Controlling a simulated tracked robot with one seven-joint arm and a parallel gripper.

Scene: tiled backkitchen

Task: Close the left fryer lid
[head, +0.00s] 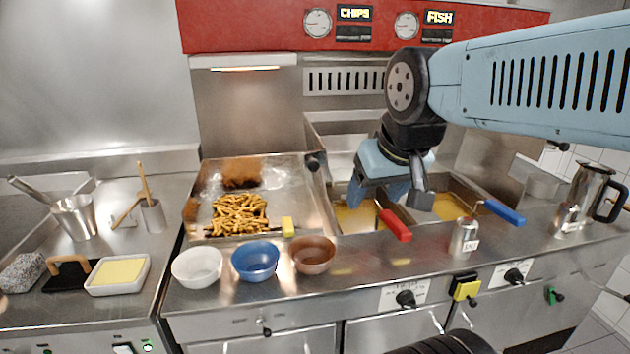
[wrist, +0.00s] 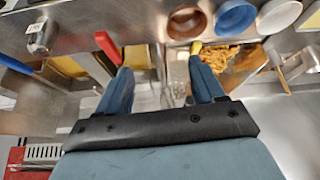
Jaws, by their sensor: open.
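The left fryer (head: 350,216) holds yellow oil and stands open in the middle of the counter in the head view. A red-handled basket (head: 396,226) sits at its right side. A steel panel that looks like its raised lid (head: 338,128) stands at the back, partly hidden by my arm. A black knob (head: 313,163) shows near its left edge. My gripper (head: 376,196) is above the left fryer, pointing down, with nothing seen between its fingers. The wrist view shows the gripper (wrist: 160,65) with its fingers apart; I cannot make out the lid clearly there.
The right fryer (head: 452,207) has a blue-handled basket (head: 503,211). A salt shaker (head: 464,236) and a steel jug (head: 588,190) stand to the right. Three bowls, white (head: 197,267), blue (head: 255,261) and brown (head: 314,255), line the front below the chips tray (head: 287,190).

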